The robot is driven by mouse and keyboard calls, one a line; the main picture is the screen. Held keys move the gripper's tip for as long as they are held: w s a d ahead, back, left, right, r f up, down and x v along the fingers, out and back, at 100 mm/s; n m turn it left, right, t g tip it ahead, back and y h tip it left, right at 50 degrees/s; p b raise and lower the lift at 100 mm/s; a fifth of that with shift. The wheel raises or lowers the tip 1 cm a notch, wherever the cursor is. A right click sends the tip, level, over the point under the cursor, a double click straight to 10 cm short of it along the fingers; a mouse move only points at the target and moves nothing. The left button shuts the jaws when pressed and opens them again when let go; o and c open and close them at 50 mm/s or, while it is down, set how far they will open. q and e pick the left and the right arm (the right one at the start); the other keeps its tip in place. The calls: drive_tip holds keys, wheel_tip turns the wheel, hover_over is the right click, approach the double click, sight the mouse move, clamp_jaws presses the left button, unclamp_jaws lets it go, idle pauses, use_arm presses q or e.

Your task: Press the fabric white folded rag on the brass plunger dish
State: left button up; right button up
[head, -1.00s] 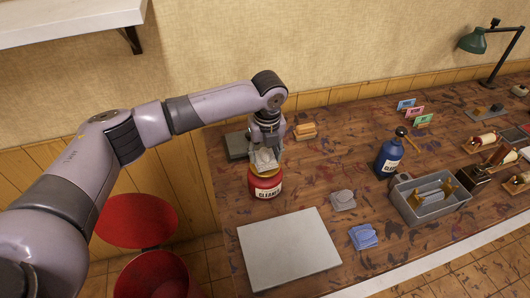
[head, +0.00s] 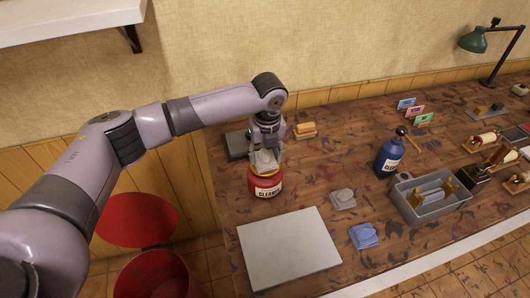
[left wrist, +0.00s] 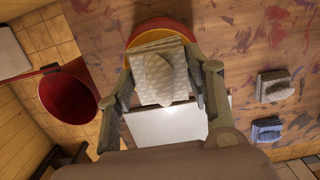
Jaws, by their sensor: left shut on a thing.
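The white folded rag (head: 265,160) is between the fingers of my left gripper (head: 266,150), right over the red cleaner can (head: 265,188). In the left wrist view the rag (left wrist: 158,78) fills the space between the two fingers, and the gripper (left wrist: 162,68) is shut on it. The brass plunger dish (left wrist: 152,39) shows as a yellowish rim around the far side of the rag, on top of the red can (left wrist: 160,25). The rag hides most of the dish, and I cannot tell how firmly they touch. My right gripper is not in view.
A pale board (head: 288,250) lies in front of the can. A grey folded rag (head: 343,199) and a blue one (head: 363,236) lie to the right. A blue bottle (head: 389,158) and a grey crate (head: 406,211) stand farther right. A red bin (head: 150,275) stands left of the table.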

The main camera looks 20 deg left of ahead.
sight(264, 151)
use_arm(q)
drive_tip(key=shift+f, duration=0.8)
idle(0.9)
drive_tip(key=shift+s+f+p, duration=0.1)
drive_tip(key=shift+p, duration=0.2)
idle(1.7)
wheel_tip(264, 151, up, 7)
drive_tip(key=p, duration=0.7)
drive_tip(key=shift+p, duration=0.35)
idle(0.6)
